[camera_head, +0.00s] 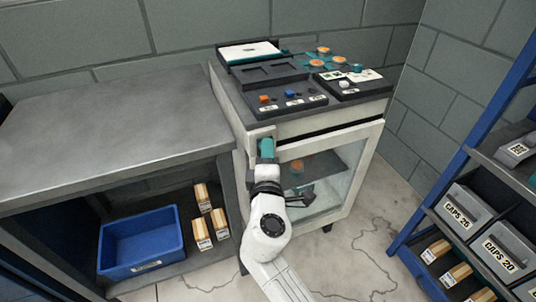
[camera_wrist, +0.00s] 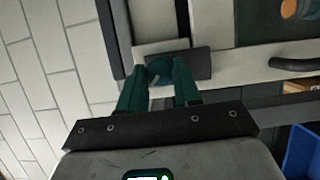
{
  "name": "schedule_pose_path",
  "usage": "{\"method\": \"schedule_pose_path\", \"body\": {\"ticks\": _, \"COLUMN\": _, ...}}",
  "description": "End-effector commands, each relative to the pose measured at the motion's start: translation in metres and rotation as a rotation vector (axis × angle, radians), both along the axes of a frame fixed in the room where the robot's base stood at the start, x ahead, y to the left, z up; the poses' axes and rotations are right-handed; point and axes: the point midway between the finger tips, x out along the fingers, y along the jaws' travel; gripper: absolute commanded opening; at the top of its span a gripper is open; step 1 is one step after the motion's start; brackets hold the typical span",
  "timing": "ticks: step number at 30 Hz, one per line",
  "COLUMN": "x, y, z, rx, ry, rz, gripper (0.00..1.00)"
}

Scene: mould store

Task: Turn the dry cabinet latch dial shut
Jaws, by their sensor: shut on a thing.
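The dry cabinet (camera_head: 368,112) is a pale cabinet with a glass door (camera_head: 345,165). Its latch dial (camera_wrist: 159,68) shows in the wrist view as a round teal knob with a short pale mark, on a dark plate (camera_wrist: 200,64). My gripper (camera_head: 266,148) is at the upper left of the cabinet front, and its teal fingers also show in the wrist view (camera_wrist: 160,84). The fingers are shut on the dial, one on each side. In the head view my gripper hides the dial. The door looks to be against its frame.
A grey bench (camera_head: 110,115) stands close on the left, with a blue bin (camera_head: 142,243) and several wooden blocks below. A blue rack (camera_head: 470,150) with labelled bins stands at right. Trays (camera_head: 290,100) lie on the cabinet top. Floor (camera_head: 365,235) is clear between cabinet and rack.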

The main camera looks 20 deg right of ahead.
Motion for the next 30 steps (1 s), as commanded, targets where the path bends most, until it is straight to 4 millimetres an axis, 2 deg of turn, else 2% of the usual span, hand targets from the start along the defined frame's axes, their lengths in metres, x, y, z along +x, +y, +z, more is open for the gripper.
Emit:
{"method": "schedule_pose_path", "body": {"ticks": 3, "x": 0.000, "y": 0.001, "z": -0.002, "rx": -0.002, "ry": 0.003, "rz": 0.002, "gripper": 0.02}}
{"method": "schedule_pose_path", "body": {"ticks": 4, "x": 0.000, "y": 0.001, "z": -0.002, "rx": -0.002, "ry": 0.003, "rz": 0.002, "gripper": 0.35}}
{"method": "schedule_pose_path", "body": {"ticks": 11, "x": 0.000, "y": 0.001, "z": -0.001, "rx": -0.001, "ry": 0.001, "rz": 0.001, "gripper": 0.57}}
{"method": "schedule_pose_path", "body": {"ticks": 19, "x": -0.001, "y": 0.001, "z": -0.001, "rx": 0.000, "ry": 0.001, "rz": 0.001, "gripper": 0.58}}
{"method": "schedule_pose_path", "body": {"ticks": 22, "x": -0.007, "y": 0.004, "z": -0.001, "rx": -0.001, "ry": 0.001, "rz": 0.002, "gripper": 0.58}}
{"method": "schedule_pose_path", "body": {"ticks": 26, "x": -0.025, "y": 0.011, "z": -0.001, "rx": 0.000, "ry": 0.002, "rz": 0.004, "gripper": 0.58}}
{"method": "schedule_pose_path", "body": {"ticks": 30, "x": -0.051, "y": 0.022, "z": -0.002, "rx": 0.000, "ry": 0.002, "rz": 0.004, "gripper": 0.58}}
